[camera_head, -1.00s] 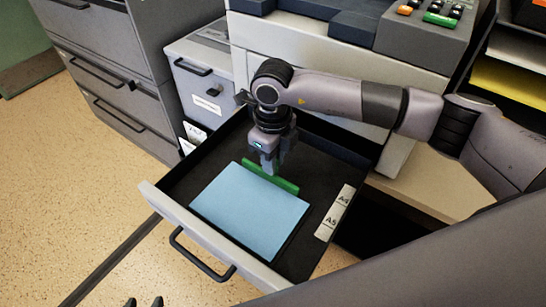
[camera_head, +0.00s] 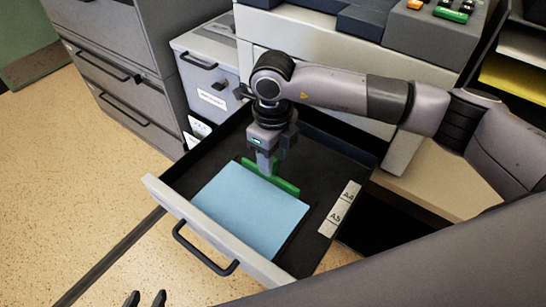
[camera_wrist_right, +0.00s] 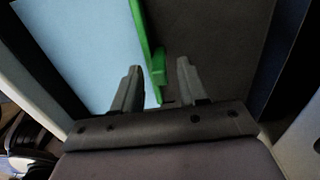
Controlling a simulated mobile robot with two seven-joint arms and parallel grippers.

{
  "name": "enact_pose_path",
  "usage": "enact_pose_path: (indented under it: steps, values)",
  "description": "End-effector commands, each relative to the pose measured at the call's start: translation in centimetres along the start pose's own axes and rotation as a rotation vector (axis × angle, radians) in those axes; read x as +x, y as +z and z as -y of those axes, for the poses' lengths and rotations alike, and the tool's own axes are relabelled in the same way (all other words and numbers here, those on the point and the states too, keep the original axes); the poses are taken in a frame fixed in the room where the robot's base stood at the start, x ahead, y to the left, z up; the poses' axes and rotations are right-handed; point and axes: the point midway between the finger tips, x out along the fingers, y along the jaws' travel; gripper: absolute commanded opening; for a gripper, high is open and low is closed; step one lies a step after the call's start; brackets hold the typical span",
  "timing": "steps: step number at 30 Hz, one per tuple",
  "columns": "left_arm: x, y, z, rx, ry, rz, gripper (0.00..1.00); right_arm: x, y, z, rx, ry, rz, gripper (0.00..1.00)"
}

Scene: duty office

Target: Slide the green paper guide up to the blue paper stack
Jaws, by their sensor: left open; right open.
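The blue paper stack (camera_head: 250,208) lies flat in the open drawer (camera_head: 330,167). The green paper guide (camera_head: 286,187) stands upright along the stack's far edge. My right gripper (camera_head: 267,167) is lowered over the guide with open fingers. In the right wrist view the guide (camera_wrist_right: 155,50) is between the spread fingers of the gripper (camera_wrist_right: 158,85). The left finger there is over the edge of the stack (camera_wrist_right: 75,40). The guide's side runs close along the stack; I cannot tell whether they touch. My left gripper (camera_head: 145,299) is open and empty at the bottom edge, over the floor.
A label strip marked A4 and A5 (camera_head: 340,210) lies on the drawer's right part. The drawer has a light front with a dark handle (camera_head: 205,252). Grey cabinets (camera_head: 120,75) stand at the left, the copier body (camera_head: 320,50) behind. Floor at the left is clear.

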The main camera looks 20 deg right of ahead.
Motion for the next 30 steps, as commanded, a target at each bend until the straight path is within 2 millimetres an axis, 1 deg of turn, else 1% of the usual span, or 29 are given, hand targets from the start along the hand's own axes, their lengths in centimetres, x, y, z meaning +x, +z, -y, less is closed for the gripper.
enact_pose_path:
  steps: [1,6,9,12,16,30]
  values:
    - [0.1,0.1,0.0,0.0,0.0,0.0,0.51,-0.8,0.1,0.1,-0.001,-0.001,0.005,0.43]
    - [0.2,0.2,-0.1,-0.001,0.001,0.0,0.51,-3.7,0.1,0.0,-0.001,-0.002,0.005,0.43]
    - [0.2,0.2,-0.1,-0.002,0.002,0.0,0.51,-5.0,0.1,0.0,0.0,-0.001,0.004,0.43]
    - [0.2,0.2,-0.1,-0.003,0.002,0.0,0.51,-5.9,0.1,0.0,0.0,0.0,0.003,0.43]
    - [0.2,0.1,-0.1,-0.003,0.003,-0.001,0.51,-6.3,0.0,0.0,-0.001,0.001,0.001,0.43]
    - [0.2,0.0,-0.1,-0.002,0.003,-0.002,0.51,-6.2,0.0,0.0,0.0,0.001,0.001,0.43]
